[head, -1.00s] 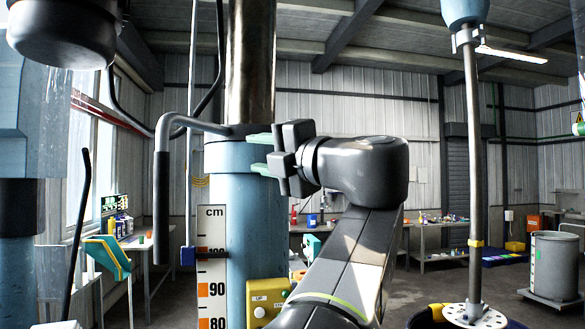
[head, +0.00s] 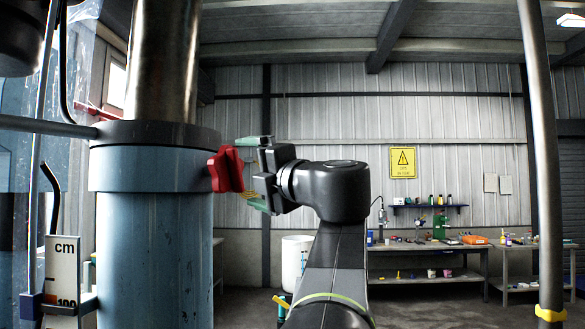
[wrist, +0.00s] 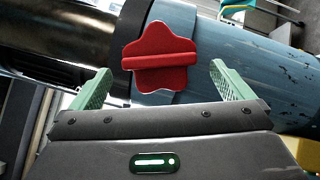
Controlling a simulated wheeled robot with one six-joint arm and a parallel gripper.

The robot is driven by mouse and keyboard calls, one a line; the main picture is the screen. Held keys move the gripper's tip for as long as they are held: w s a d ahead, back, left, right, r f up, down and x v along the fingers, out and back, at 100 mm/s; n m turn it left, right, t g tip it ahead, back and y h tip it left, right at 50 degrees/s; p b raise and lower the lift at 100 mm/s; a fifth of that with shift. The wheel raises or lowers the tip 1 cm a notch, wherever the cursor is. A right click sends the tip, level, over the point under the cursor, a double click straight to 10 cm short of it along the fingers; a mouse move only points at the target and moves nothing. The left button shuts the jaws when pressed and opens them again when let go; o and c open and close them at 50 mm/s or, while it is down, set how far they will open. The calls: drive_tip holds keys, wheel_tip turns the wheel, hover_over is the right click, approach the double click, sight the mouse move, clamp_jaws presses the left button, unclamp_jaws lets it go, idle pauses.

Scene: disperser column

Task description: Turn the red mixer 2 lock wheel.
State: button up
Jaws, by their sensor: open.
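The red lock wheel (head: 227,170) is a lobed knob on the right side of the blue column's collar (head: 150,170), near the top. In the wrist view the red wheel (wrist: 160,60) shows face on, with a raised bar across it. My gripper (head: 258,172) is just right of the wheel and points left at it. In the wrist view my gripper's green fingers (wrist: 160,82) are spread wide, one on each side of the wheel in the picture. Nothing is between them in their grip; I cannot tell the exact gap to the wheel.
A bare metal shaft (head: 165,60) rises from the column. A grey bar (head: 45,125) reaches left from the collar, above a cm scale (head: 62,275). A thin pole (head: 545,170) stands at right. Workbenches (head: 430,245) line the back wall, with open floor before them.

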sight(238, 170)
drive_tip(key=p+x, duration=0.1)
drive_tip(key=x, duration=0.3)
drive_tip(key=shift+a+r, duration=0.1)
drive_tip(key=shift+a, duration=0.3)
drive_tip(key=shift+w+a, duration=0.25)
drive_tip(key=shift+w, duration=0.2)
drive_tip(key=c, duration=0.6)
drive_tip(key=shift+c, duration=0.2)
drive_tip(key=shift+b, duration=0.35)
